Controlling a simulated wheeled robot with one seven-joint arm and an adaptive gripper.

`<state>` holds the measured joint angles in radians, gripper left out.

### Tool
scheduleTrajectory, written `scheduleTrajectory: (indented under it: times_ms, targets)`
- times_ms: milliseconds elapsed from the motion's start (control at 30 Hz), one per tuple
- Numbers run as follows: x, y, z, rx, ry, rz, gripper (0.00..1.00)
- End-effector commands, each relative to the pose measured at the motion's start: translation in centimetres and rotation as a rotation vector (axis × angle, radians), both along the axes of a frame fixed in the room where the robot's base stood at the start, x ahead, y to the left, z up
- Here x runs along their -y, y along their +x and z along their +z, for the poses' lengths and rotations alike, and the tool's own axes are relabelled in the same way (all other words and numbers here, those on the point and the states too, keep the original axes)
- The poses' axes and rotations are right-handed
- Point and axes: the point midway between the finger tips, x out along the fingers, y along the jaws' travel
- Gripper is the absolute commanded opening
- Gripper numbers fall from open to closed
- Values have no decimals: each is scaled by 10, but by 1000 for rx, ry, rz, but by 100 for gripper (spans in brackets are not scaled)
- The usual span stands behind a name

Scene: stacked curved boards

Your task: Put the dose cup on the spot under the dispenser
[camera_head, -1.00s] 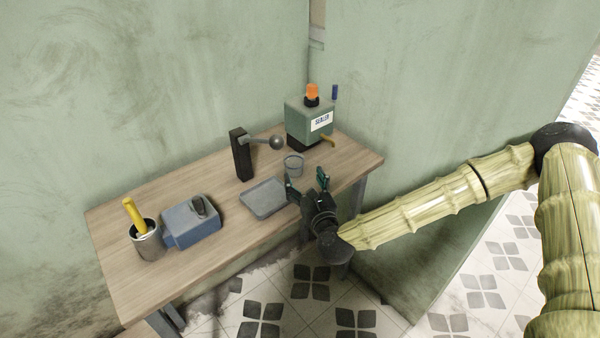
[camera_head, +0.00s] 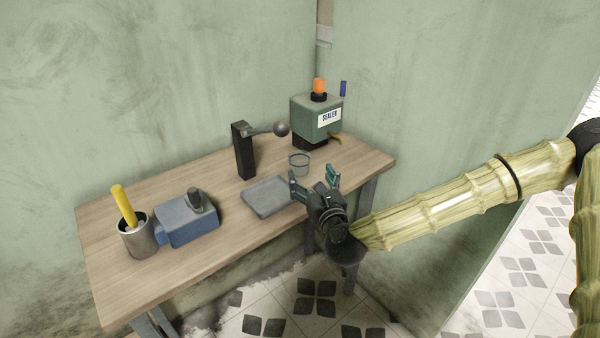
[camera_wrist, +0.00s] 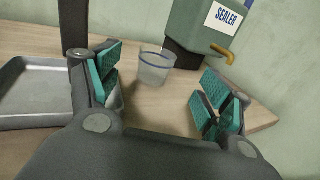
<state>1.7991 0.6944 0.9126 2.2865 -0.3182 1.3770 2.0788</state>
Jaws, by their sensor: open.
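The dose cup (camera_head: 299,163) is a small clear cup with a blue rim, upright on the table (camera_head: 150,285). In the wrist view the cup (camera_wrist: 155,68) stands ahead of my gripper (camera_wrist: 160,95), between the lines of its fingers and nearer the left one. My gripper (camera_head: 314,180) is open and empty at the table's front edge, with teal finger pads. The dispenser (camera_head: 317,117) is a green box labelled SEALER with an orange cap and a brass spout (camera_head: 336,138), behind and right of the cup. I cannot make out a marked spot under the spout.
A grey tray (camera_head: 262,198) lies left of my gripper. A black post (camera_head: 243,152) with a ball-ended lever (camera_head: 281,129) stands behind it. A blue box (camera_head: 188,222) and a holder (camera_head: 138,238) with a yellow handle stand further left. Walls close in behind and right.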

Motion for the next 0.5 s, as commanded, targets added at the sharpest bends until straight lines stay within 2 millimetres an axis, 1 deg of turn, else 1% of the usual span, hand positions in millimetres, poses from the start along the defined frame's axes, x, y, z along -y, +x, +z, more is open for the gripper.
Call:
scheduleTrajectory:
  times_ms: [300, 500]
  targets:
    - [-9, 40, 1, 1, -1, -2, 79]
    - [-13, 52, 1, 0, -1, 0, 79]
